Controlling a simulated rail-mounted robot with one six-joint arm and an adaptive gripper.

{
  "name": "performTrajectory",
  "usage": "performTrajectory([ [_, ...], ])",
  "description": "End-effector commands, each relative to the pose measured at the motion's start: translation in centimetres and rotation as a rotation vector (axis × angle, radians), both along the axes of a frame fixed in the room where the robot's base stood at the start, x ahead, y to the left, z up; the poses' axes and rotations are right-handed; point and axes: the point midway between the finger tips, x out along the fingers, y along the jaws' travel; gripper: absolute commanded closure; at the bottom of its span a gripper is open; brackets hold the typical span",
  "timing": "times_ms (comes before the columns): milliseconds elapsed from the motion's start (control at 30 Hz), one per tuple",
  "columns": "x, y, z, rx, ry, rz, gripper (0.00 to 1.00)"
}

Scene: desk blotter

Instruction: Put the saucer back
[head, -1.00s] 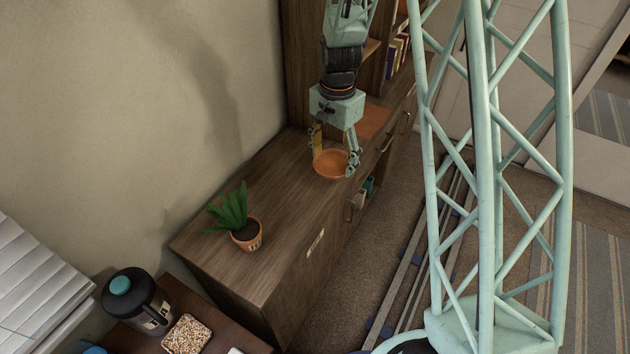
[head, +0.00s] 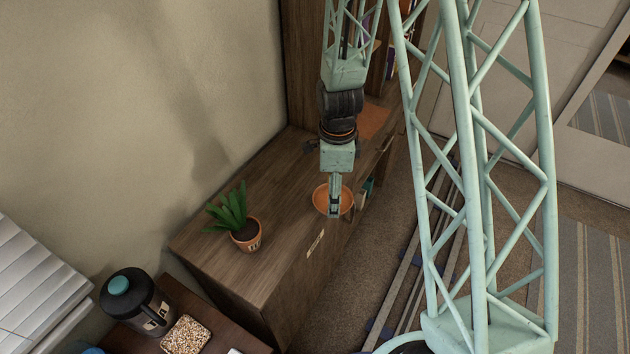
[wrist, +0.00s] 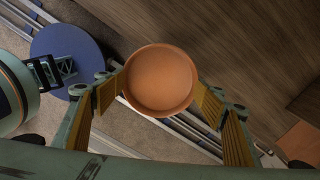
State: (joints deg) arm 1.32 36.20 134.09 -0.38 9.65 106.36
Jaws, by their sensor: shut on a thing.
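The saucer (head: 322,203) is a round, shallow terracotta-orange dish. It also shows from above in the wrist view (wrist: 160,80), empty inside. My gripper (head: 334,212) is shut on it, with one finger at either side of its rim in the wrist view (wrist: 160,92). The saucer is near the front edge of the wooden cabinet top, to the right of the potted plant (head: 246,236). I cannot tell how far it is above the wood. My gripper hides part of the saucer in the head view.
The cabinet top (head: 285,185) has bare wood between the plant and the saucer. A flat orange square (head: 375,122) lies farther back on it. Books (head: 391,62) stand on a shelf behind. A dark jug (head: 137,300) and a tray of grain-like bits (head: 186,334) are at lower left.

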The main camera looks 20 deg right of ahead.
Motion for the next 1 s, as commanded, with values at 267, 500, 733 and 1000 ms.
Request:
performTrajectory([
  [267,-1.1,0.3,-0.6,0.000,0.000,-0.106,0.48],
  [500,-1.1,0.3,-0.7,0.000,0.000,-0.117,0.48],
  [733,-1.0,0.3,-0.7,0.000,-0.001,-0.116,0.48],
  [1000,1.3,0.4,-0.9,0.001,-0.001,-0.115,0.48],
])
